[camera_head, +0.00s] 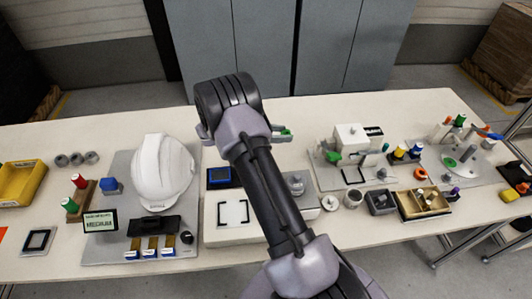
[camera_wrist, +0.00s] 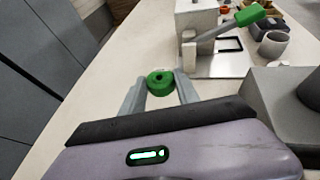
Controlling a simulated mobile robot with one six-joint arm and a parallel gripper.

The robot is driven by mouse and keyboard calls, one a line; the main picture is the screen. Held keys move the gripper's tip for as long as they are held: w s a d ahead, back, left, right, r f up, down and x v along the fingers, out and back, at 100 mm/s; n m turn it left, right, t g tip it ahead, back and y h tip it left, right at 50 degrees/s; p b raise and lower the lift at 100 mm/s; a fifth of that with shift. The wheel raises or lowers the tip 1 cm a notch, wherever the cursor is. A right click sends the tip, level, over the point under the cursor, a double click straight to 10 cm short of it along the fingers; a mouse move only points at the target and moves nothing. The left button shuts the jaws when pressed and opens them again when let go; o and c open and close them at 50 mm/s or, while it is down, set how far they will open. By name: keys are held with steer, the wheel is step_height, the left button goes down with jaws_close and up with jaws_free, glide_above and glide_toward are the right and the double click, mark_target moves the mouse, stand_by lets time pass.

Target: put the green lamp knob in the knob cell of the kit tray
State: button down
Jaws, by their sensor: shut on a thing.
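The green lamp knob (camera_wrist: 160,84) is a short round piece with a dark hole in its top. My gripper (camera_wrist: 160,92) is shut on it, with one grey finger on each side. In the head view the knob (camera_head: 287,132) shows as a small green spot at my gripper (camera_head: 281,134), above the back part of the table. A tan tray with compartments (camera_head: 446,208), which looks like the kit tray, sits at the front right of the table, well away from my gripper. Small items lie in it. I cannot tell which compartment is the knob cell.
A fixture with a white block (camera_head: 351,134) and green-handled lever (camera_head: 333,158) stands between my gripper and the tray. A dark grey block (camera_head: 380,201) and an open cup (camera_head: 353,198) stand left of the tray. A white helmet (camera_head: 163,170) stands at left.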

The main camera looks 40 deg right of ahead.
step_height(320, 180, down, 8)
steer(key=b, duration=0.2)
steer(key=shift+r+b, duration=0.2)
steer(key=shift+b, duration=0.15)
steer(key=shift+r, duration=0.15)
steer(key=c, duration=0.9)
jaws_free()
